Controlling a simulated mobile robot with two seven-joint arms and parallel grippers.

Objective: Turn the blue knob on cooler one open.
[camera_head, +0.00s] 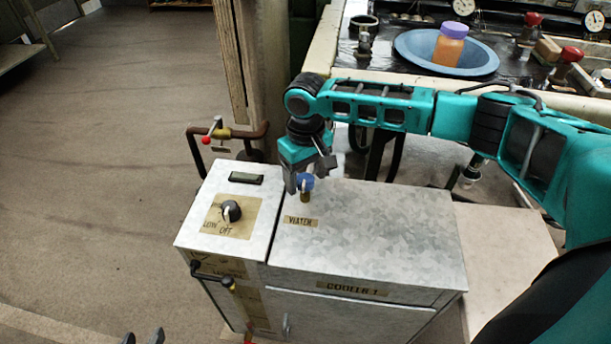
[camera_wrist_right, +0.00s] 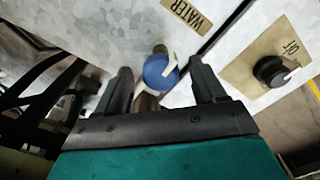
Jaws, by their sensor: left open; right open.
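Cooler one (camera_head: 375,230) is a grey metal box with a "COOLER 1" label on its front edge. Its blue knob (camera_head: 306,181) stands on a brass stem on the top, behind a "WATER" label (camera_head: 300,221). My right gripper (camera_head: 312,172) is at the knob, pointing down, and partly hides it. In the right wrist view the blue knob (camera_wrist_right: 160,72), with a pale pointer mark, lies between the open fingers (camera_wrist_right: 160,82). I cannot tell whether either finger touches it. My left gripper (camera_head: 143,337) shows only its fingertips at the bottom edge, apart from the cooler.
A black dial (camera_head: 230,211) marked "LOW" and "OFF" sits on the cooler's left section. A pipe with a red-tipped valve (camera_head: 207,140) is behind it. A bench behind holds a blue basin (camera_head: 410,48) with an orange jar (camera_head: 449,47). The floor at left is clear.

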